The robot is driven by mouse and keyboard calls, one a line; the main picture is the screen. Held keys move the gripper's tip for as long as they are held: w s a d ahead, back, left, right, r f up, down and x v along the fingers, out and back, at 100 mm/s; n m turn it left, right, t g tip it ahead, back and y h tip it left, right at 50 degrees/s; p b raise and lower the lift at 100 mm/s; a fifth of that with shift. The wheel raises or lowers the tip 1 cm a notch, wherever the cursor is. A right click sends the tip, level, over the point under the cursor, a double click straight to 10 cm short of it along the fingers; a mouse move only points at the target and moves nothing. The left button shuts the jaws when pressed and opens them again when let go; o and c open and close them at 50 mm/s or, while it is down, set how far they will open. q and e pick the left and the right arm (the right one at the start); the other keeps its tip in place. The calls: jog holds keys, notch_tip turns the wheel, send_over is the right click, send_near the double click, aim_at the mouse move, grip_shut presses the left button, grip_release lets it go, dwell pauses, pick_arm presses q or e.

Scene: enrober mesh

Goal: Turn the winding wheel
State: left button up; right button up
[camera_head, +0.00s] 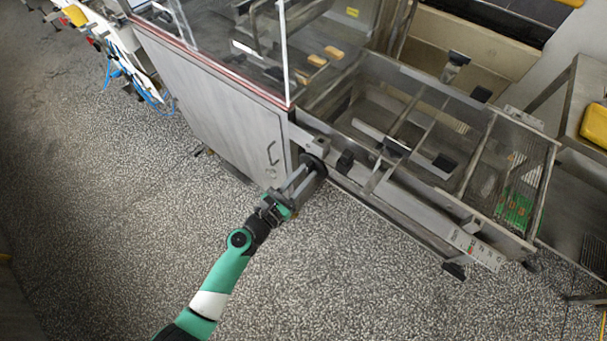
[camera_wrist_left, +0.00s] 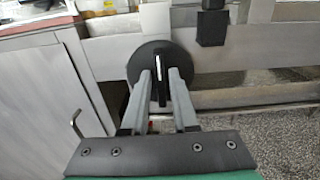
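The winding wheel (camera_wrist_left: 140,64) is a small black disc on the front side of the steel machine. In the head view the wheel (camera_head: 311,162) sits just below the corner of the clear guard. My left gripper (camera_head: 303,175) reaches up to it from below, its two grey fingers apart. In the left wrist view the fingertips (camera_wrist_left: 161,74) overlap the disc's face, with a gap between them. A thin pale upright strip on the wheel shows in that gap. Whether the fingertips touch the wheel I cannot tell. My right gripper is not in view.
A steel cabinet (camera_head: 210,100) with a hooked door handle (camera_head: 271,153) stands left of the wheel. The open machine frame with a mesh belt (camera_head: 513,180) extends right. A black block (camera_head: 345,161) sits close beside the wheel. The speckled floor (camera_head: 120,220) is clear in front.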

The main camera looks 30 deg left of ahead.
pick_arm(q)
grip_shut()
jog(key=shift+m, duration=0.4)
jog(key=m, duration=0.2)
jog(key=m+b, duration=0.1)
jog(key=m, duration=0.2)
jog(key=shift+d+f+m+b, duration=0.1)
jog(key=shift+d+m+b, duration=0.15)
jog(key=shift+m+b, duration=0.1)
jog(key=shift+f+m+b, duration=0.2)
jog(key=shift+m+b, duration=1.45)
jog(key=shift+m, duration=2.25)
jog(key=shift+f+m+b, duration=0.25)
jog(key=shift+m+b, duration=1.35)
jog(key=shift+m, duration=2.25)
jog(key=shift+f+m+b, duration=0.2)
jog(key=shift+m+b, duration=1.45)
jog(key=shift+m, duration=2.25)
jog(key=shift+o, duration=1.8)
grip_release()
